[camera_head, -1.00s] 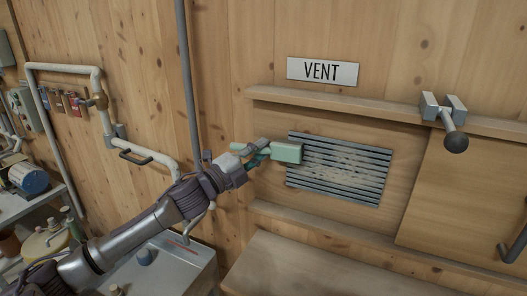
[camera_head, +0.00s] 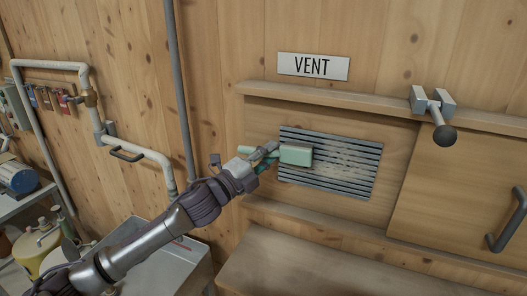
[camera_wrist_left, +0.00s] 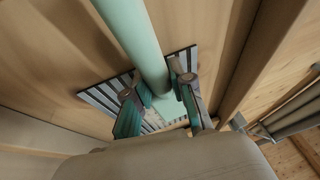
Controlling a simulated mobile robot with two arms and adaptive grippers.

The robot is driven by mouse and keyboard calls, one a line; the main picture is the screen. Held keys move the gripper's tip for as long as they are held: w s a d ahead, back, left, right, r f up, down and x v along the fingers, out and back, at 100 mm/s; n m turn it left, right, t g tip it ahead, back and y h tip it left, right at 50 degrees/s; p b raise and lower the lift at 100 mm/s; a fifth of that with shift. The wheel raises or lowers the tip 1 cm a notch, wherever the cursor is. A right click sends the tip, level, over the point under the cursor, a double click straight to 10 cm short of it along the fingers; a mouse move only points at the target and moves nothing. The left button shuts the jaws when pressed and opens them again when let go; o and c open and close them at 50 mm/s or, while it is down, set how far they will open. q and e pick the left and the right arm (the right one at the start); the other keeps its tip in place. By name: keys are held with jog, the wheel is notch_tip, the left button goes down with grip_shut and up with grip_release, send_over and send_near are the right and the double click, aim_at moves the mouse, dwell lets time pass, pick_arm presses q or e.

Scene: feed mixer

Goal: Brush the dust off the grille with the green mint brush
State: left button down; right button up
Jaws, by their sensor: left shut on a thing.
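The green mint brush (camera_head: 296,154) is held in my left gripper (camera_head: 264,155), its block over the left part of the grille. In the left wrist view its pale green handle (camera_wrist_left: 138,40) runs between the two fingers of the gripper (camera_wrist_left: 162,106). The slatted metal grille (camera_head: 350,182) is set in the wooden wall below the VENT sign. Pale dust (camera_head: 340,160) lies across its middle and right slats. I cannot tell whether the bristles touch the slats; they are hidden behind the block. My right gripper is not in view.
The VENT sign (camera_head: 313,66) is above the grille. A ledge (camera_head: 370,113) and a clamp with a dark knob (camera_head: 444,134) are above and right. A wooden panel with a dark handle (camera_head: 505,222) stands right. Pipes (camera_head: 150,155) run along the wall at left.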

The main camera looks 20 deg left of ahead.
aim_at(294, 164)
pick_arm(q)
jog(key=shift+d+r+p, duration=0.1)
jog(key=shift+d+p, duration=0.4)
jog(key=shift+d, duration=1.75)
jog(key=shift+d+p, duration=0.55)
jog(key=shift+d, duration=6.1)
jog(key=shift+a+f+b, duration=0.1)
jog(key=shift+f+b, duration=0.4)
jog(key=shift+f, duration=0.35)
jog(key=shift+a, duration=0.6)
jog(key=shift+a+p, duration=0.6)
jog(key=shift+a, duration=6.35)
jog(key=shift+a+b, duration=0.4)
jog(key=shift+a, duration=3.25)
jog(key=shift+d+f+p, duration=0.1)
jog(key=shift+d+f, duration=0.15)
jog(key=shift+d, duration=1.1)
jog(key=shift+d+f+p, duration=0.15)
jog(key=shift+d+f, duration=0.05)
jog(key=shift+d, duration=1.15)
jog(key=shift+d+f+p, duration=0.1)
jog(key=shift+d+f, duration=0.15)
jog(key=shift+d, duration=1.1)
